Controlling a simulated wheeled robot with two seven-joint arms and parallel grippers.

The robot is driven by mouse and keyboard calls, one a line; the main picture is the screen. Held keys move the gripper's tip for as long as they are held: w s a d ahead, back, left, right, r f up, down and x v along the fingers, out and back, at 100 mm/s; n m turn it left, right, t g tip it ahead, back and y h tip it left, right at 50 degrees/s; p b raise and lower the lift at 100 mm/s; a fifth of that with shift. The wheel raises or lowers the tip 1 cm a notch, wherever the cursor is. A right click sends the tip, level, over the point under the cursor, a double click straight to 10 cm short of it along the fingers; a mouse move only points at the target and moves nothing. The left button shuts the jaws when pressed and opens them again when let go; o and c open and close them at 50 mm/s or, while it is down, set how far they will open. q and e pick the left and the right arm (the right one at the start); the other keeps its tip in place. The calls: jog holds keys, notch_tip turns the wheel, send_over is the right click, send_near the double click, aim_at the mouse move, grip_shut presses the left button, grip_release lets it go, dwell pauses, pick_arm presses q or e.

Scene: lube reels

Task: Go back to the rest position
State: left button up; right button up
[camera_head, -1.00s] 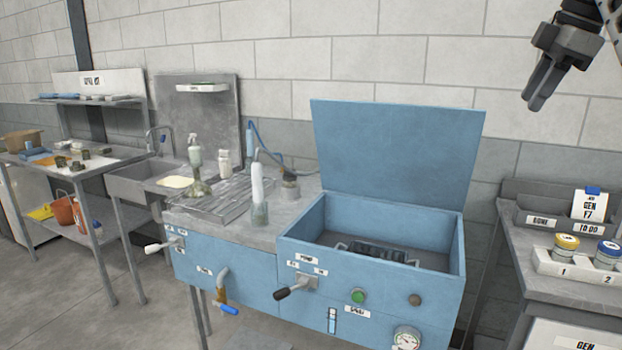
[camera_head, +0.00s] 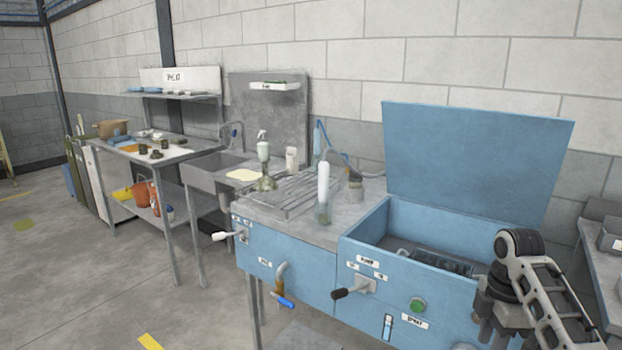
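My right arm comes in at the lower right, in front of the blue wash cabinet (camera_head: 300,262). Its gripper (camera_head: 490,328) points down and is partly cut off by the bottom edge, so I cannot tell whether its fingers are open or shut. I see nothing held in it. My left gripper is not in view. The blue lid (camera_head: 475,155) of the cabinet's tub stands raised, and a dark rack (camera_head: 440,262) lies inside the tub.
A sink (camera_head: 205,172) and a steel table (camera_head: 118,150) with small parts stand to the left. Levers (camera_head: 352,290) and a tap (camera_head: 283,285) stick out from the cabinet front. A grey bench (camera_head: 597,245) is at the right edge. The floor (camera_head: 90,290) at left is open.

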jog(key=s+a+f, duration=0.2)
jog(key=s+f, duration=0.2)
jog(key=f, duration=0.1)
jog(key=w+d+r+m+t+h, duration=0.25)
jog(key=w+m+t, duration=0.5)
jog(key=w, duration=0.55)
jog(key=w+r+m+t, duration=0.35)
jog(key=r+t, duration=0.25)
jog(key=r, duration=0.2)
jog(key=w+r+m+t, duration=0.3)
jog(key=w+r+t, duration=0.15)
jog(key=r, duration=0.25)
jog(key=s+a+f+g+y, duration=0.1)
jog(key=s+a+f, duration=0.3)
jog(key=s+f, duration=0.25)
jog(key=s+a+f+n+g+y, duration=0.1)
jog(key=s+a+f, duration=0.2)
jog(key=s+f, duration=0.35)
jog(key=s+a+f+g+y, duration=0.1)
jog(key=s+a+f, duration=0.3)
jog(key=f, duration=0.4)
jog(key=s+a+f+g+y, duration=0.1)
jog(key=s+a+f+g, duration=0.1)
jog(key=s, duration=0.9)
jog(key=s+a+f+m+g, duration=0.1)
jog(key=s+a+f, duration=0.4)
jog(key=s, duration=0.5)
jog(key=shift+s+a+f+g+y, duration=0.15)
jog(key=shift+s+f+g+y, duration=0.3)
jog(key=shift+f, duration=0.25)
